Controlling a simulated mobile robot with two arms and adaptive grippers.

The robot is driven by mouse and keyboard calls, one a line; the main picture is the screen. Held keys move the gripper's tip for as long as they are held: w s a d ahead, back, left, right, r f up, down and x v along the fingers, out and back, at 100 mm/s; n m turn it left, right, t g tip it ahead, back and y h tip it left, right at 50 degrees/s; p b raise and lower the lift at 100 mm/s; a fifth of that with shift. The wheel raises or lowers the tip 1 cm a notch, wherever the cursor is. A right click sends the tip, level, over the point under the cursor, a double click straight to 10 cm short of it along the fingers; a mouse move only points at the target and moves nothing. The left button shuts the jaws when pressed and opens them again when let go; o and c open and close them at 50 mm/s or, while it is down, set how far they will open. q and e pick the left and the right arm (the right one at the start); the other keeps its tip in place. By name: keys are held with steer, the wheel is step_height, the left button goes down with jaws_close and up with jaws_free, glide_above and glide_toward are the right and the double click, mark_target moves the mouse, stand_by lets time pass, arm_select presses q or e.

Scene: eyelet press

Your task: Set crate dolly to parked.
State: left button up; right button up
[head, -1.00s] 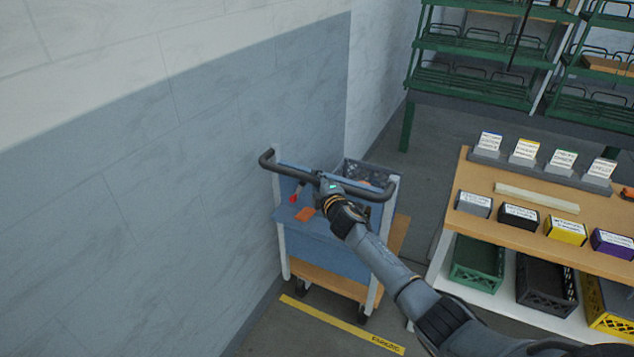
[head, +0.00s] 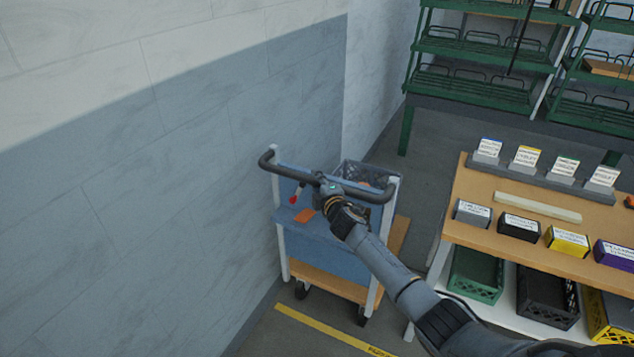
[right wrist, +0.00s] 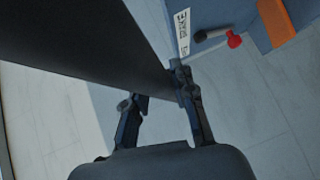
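The crate dolly (head: 325,255) stands beside the wall, with a blue front panel, pale posts, a wooden base and dark castors. Its black push handle (head: 372,193) runs across the top. My right gripper (head: 326,189) is on the middle of this handle. In the right wrist view the fingers (right wrist: 158,100) straddle the dark handle (right wrist: 90,45) and appear shut on it. A yellow floor strip (head: 325,328) with dark lettering lies on the near side of the castors, with a gap between. My left gripper is not in view.
The wall (head: 190,190) runs close along the dolly's left. A wooden-topped table (head: 480,235) with labelled boxes and crates below stands to the right. Green racks (head: 470,88) stand behind. Open grey floor (head: 425,180) lies beyond the dolly, between wall and table.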

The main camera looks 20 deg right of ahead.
steer(key=o, duration=0.3)
steer(key=shift+w+d+r, duration=0.1)
steer(key=shift+d+r, duration=0.1)
steer(key=shift+o, duration=0.2)
steer(key=shift+w+f, duration=0.1)
steer(key=shift+f, duration=0.1)
steer(key=s+a+r, duration=0.1)
steer(key=s, duration=1.1)
steer(key=shift+a+r, duration=0.2)
steer(key=shift+r, duration=0.15)
